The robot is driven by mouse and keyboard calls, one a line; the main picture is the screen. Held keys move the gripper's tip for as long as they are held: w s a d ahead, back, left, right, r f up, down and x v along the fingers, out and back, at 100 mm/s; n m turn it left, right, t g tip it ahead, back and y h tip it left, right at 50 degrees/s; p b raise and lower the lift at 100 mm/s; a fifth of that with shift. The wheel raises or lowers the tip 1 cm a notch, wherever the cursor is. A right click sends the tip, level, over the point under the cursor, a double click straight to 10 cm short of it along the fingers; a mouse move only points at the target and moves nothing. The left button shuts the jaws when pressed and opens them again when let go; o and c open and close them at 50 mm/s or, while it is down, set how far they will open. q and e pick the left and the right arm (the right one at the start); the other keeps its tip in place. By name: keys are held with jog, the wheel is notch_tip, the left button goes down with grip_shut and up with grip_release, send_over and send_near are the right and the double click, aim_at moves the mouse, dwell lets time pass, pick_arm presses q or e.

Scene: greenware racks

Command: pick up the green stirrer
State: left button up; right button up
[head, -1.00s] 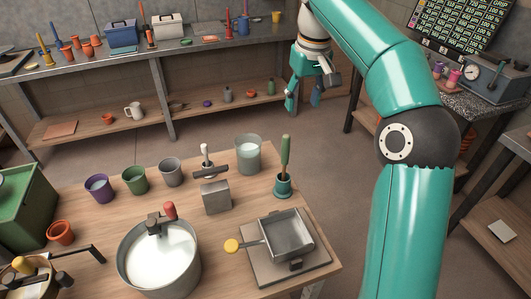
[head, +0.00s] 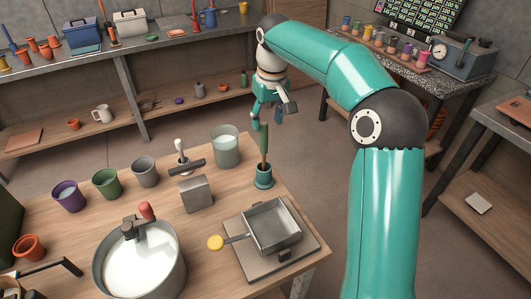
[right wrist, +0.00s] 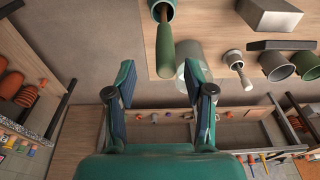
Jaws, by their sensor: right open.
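The green stirrer (head: 264,137) stands upright in a small teal holder (head: 263,178) near the table's far right corner. Its green upper part is on top, with a brown length below. My right gripper (head: 266,120) is open and empty, close above or behind the stirrer's top in the head view. In the right wrist view the stirrer (right wrist: 167,50) points towards the gap between the open fingertips (right wrist: 162,72), with the teal holder (right wrist: 162,5) at the top edge. I see no contact between fingers and stirrer. My left gripper is not in view.
A glass beaker (head: 226,148) stands left of the holder. A grey block (head: 195,194) and a square metal pan (head: 271,228) are nearer. A large pot of white liquid (head: 138,268) is at front left. Open floor (head: 320,190) lies right of the table.

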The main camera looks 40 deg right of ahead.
send_over(264, 152)
jog(key=f, duration=0.5)
jog(key=shift+w+d, duration=0.35)
jog(key=shift+d, duration=0.05)
jog(key=shift+r, duration=0.1)
grip_shut()
